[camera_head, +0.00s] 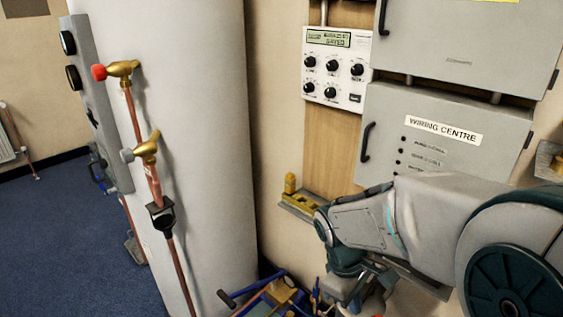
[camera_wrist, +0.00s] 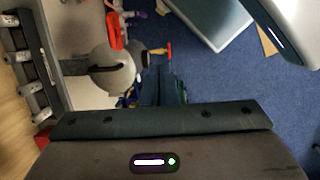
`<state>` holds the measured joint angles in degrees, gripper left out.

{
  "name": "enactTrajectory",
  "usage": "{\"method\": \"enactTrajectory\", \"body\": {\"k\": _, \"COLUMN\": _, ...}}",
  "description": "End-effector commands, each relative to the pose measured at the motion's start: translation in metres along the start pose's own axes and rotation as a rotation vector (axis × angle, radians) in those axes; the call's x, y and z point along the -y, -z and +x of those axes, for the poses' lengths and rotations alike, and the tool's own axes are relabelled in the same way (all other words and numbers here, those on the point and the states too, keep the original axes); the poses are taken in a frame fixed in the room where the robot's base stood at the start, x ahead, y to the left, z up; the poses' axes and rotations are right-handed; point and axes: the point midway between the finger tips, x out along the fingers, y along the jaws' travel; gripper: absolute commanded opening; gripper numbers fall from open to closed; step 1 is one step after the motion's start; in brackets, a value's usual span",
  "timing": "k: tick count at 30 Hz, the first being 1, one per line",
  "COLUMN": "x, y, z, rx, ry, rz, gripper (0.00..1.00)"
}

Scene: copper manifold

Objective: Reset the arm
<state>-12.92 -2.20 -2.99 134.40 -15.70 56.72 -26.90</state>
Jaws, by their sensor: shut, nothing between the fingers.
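My gripper (camera_wrist: 164,84) shows in the wrist view beyond its dark mounting bar, its narrow dark fingers together and empty. In the head view my arm comes in from the right and bends downward in front of the wall. The end of the arm is low at the bottom edge there, and the fingers cannot be made out.
A tall pale cylinder (camera_head: 185,150) with copper pipe and brass valves (camera_head: 146,148) stands at left. The wiring centre box (camera_head: 445,135) and a control panel (camera_head: 335,68) are on the wall close to my arm. Blue carpet (camera_head: 45,240) is open at left.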

Motion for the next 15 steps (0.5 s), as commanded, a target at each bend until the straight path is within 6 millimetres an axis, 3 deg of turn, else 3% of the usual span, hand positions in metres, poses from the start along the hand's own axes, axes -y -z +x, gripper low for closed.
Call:
{"method": "enactTrajectory", "body": {"k": 1, "x": 0.001, "y": -0.011, "z": -0.02, "rx": -0.053, "ry": 0.002, "rz": 0.1, "gripper": 0.0}}
{"method": "enactTrajectory", "body": {"k": 6, "x": 0.009, "y": -0.036, "z": -0.061, "rx": -0.215, "ry": 0.03, "rz": 0.429, "gripper": 0.0}}
{"method": "enactTrajectory", "body": {"k": 15, "x": 0.021, "y": -0.06, "z": -0.101, "rx": -0.401, "ry": 0.086, "rz": 0.804, "gripper": 0.0}}
